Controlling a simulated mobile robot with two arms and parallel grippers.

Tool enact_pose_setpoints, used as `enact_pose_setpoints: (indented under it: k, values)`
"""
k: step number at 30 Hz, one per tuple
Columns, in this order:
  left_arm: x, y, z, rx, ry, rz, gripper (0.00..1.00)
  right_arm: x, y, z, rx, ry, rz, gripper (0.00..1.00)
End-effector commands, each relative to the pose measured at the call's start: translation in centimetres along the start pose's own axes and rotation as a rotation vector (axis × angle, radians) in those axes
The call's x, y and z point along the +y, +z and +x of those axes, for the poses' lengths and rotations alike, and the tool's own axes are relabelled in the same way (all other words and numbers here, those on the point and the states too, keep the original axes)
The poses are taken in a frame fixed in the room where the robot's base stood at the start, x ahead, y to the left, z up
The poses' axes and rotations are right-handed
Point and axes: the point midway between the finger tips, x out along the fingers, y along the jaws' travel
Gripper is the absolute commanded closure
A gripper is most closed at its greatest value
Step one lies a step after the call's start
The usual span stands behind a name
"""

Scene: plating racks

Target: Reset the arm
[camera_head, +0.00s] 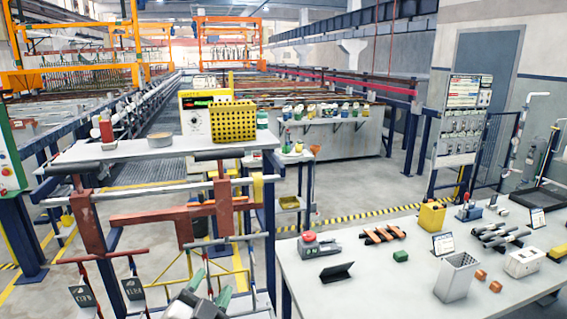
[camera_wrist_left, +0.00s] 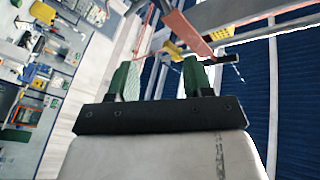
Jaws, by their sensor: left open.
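My left gripper (camera_head: 208,289) is at the bottom of the head view, left of centre, with green finger pads. In the left wrist view the same gripper (camera_wrist_left: 159,78) shows its two green fingers spread apart with nothing between them. It is open and empty. It is near the front of the rack frame with reddish-brown bars (camera_head: 160,214), and I cannot tell the exact gap. In the wrist view a reddish bar (camera_wrist_left: 186,33) shows beyond the fingers. My right gripper is not in view.
Two dark tags (camera_head: 133,289) hang from the rack frame at the lower left. A white table (camera_head: 350,298) at the right holds a grey bin (camera_head: 457,277), a yellow box (camera_head: 432,216) and several small tools. A shelf above the frame carries a yellow basket (camera_head: 232,121).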

Motion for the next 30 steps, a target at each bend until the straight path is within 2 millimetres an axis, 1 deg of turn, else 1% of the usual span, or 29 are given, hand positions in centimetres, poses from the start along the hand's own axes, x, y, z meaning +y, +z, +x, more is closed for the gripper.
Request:
enact_pose_setpoints:
  k: [1, 2, 3, 5, 6, 8, 9, 11, 12, 18, 23, 24, 30]
  values:
    - [1.3, 3.2, -2.4, -0.155, 0.040, -0.085, 0.49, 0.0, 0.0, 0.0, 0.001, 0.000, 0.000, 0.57]
    - [2.0, 4.9, -3.9, -0.244, 0.063, -0.128, 0.49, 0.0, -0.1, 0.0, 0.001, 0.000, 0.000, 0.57]
    - [2.9, 7.0, -5.9, -0.360, 0.094, -0.182, 0.49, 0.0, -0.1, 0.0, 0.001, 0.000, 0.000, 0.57]
    - [4.3, 9.5, -9.2, -0.522, 0.140, -0.255, 0.49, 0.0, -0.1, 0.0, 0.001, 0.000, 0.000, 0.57]
    - [5.1, 10.9, -11.3, -0.618, 0.169, -0.296, 0.49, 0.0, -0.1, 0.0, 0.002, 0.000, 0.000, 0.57]
    - [6.1, 12.4, -14.2, -0.742, 0.207, -0.345, 0.49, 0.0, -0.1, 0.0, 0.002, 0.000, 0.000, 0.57]
    - [6.7, 13.1, -15.9, -0.814, 0.230, -0.372, 0.49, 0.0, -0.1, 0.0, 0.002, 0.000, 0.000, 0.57]
    - [7.4, 13.9, -18.3, -0.908, 0.261, -0.406, 0.49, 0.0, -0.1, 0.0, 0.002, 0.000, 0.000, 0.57]
    - [7.8, 14.3, -19.8, -0.964, 0.280, -0.426, 0.49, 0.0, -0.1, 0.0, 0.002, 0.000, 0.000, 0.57]
    - [9.2, 15.3, -26.5, -1.207, 0.364, -0.503, 0.49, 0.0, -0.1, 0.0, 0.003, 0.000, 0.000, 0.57]
    - [9.9, 15.2, -31.2, -1.373, 0.425, -0.549, 0.49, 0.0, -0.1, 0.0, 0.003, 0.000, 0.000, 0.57]
    - [10.6, 16.0, -31.4, -1.389, 0.431, -0.551, 0.49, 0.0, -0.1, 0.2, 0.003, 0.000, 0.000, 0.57]
    - [14.3, 20.7, -30.8, -1.401, 0.440, -0.545, 0.49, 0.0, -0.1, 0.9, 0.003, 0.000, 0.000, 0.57]
